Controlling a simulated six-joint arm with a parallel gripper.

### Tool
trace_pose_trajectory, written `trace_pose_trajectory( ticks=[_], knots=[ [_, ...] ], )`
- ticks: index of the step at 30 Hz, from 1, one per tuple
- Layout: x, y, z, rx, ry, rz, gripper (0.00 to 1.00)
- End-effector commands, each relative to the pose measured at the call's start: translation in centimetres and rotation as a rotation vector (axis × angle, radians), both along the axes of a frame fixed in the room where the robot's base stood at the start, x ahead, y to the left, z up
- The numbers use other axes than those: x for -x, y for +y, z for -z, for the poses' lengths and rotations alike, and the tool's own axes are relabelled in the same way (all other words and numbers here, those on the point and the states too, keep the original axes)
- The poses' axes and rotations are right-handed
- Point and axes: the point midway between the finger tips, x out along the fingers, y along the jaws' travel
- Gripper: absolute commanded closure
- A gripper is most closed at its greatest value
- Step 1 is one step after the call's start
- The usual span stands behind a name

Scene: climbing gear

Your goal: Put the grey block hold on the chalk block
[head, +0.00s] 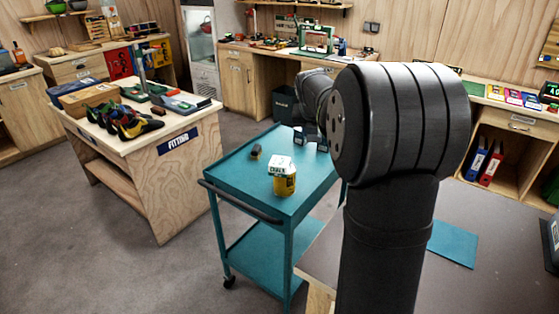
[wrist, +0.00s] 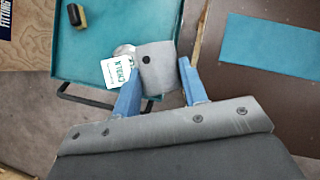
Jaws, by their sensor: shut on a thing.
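The chalk block (head: 281,164), white with dark lettering, stands on the teal cart with a yellow item directly below it in the head view. In the wrist view the chalk block (wrist: 116,72) is beside my left finger, partly covered by it. My gripper (wrist: 160,78) has its blue fingers closed on the grey block hold (wrist: 155,62), a grey piece with a dark round hole. In the head view my gripper (head: 311,139) is small, over the cart's far part, behind the chalk block. The hold's underside and its height above the cart are hidden.
A brush-like yellow and black item (head: 256,152) lies on the cart top (head: 235,172), also in the wrist view (wrist: 77,15). A black cart handle (head: 240,205) runs along the near left edge. A wooden fitting table (head: 160,165) with shoes stands left.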

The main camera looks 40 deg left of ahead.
Motion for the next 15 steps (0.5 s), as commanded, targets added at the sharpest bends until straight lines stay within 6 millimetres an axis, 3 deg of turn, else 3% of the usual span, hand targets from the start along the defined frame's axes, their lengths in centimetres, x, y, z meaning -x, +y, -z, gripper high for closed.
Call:
trace_pose_trajectory(
  ticks=[15],
  knots=[
    [2.2, 10.0, 6.3, 0.002, 0.002, -0.003, 0.83]
  ],
)
